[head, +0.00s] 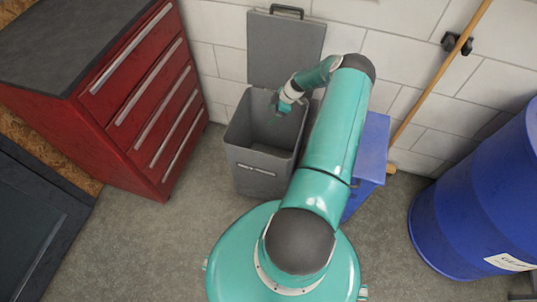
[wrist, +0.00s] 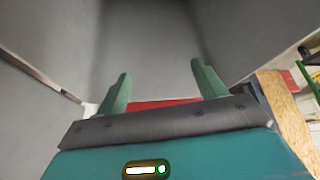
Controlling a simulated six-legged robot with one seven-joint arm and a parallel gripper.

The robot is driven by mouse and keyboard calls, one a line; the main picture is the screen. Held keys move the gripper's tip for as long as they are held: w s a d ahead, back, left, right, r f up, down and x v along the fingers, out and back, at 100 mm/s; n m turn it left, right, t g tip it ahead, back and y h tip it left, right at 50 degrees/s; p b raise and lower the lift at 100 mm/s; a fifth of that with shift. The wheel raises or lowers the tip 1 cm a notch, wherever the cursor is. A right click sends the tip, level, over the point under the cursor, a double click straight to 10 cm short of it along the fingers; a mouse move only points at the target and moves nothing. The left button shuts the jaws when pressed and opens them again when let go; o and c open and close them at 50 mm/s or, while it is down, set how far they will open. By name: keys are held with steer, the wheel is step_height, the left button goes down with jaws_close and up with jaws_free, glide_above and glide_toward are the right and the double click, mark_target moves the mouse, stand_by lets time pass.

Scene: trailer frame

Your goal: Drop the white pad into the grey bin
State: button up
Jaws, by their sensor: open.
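The grey bin (head: 255,178) stands on the floor against the wall, its lid (head: 285,48) raised behind it. My gripper (head: 277,112) hangs over the bin's opening, at about rim height, pointing down. In the wrist view its two green fingers (wrist: 160,74) are apart with nothing between them. Smooth grey surfaces, which look like the bin's inner walls (wrist: 150,35), fill most of that view. I do not see the white pad in either view. Part of the bin's inside is hidden by my arm or in shadow.
A red drawer cabinet (head: 150,105) stands close left of the bin. A blue bin (head: 372,150) stands to its right, partly behind my arm. A wooden pole (head: 440,75) leans on the wall. A blue barrel (head: 480,195) stands at right. Floor at the front left is clear.

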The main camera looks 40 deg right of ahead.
steer(key=v, duration=1.3)
steer(key=shift+r, duration=0.3)
steer(key=shift+d, duration=0.1)
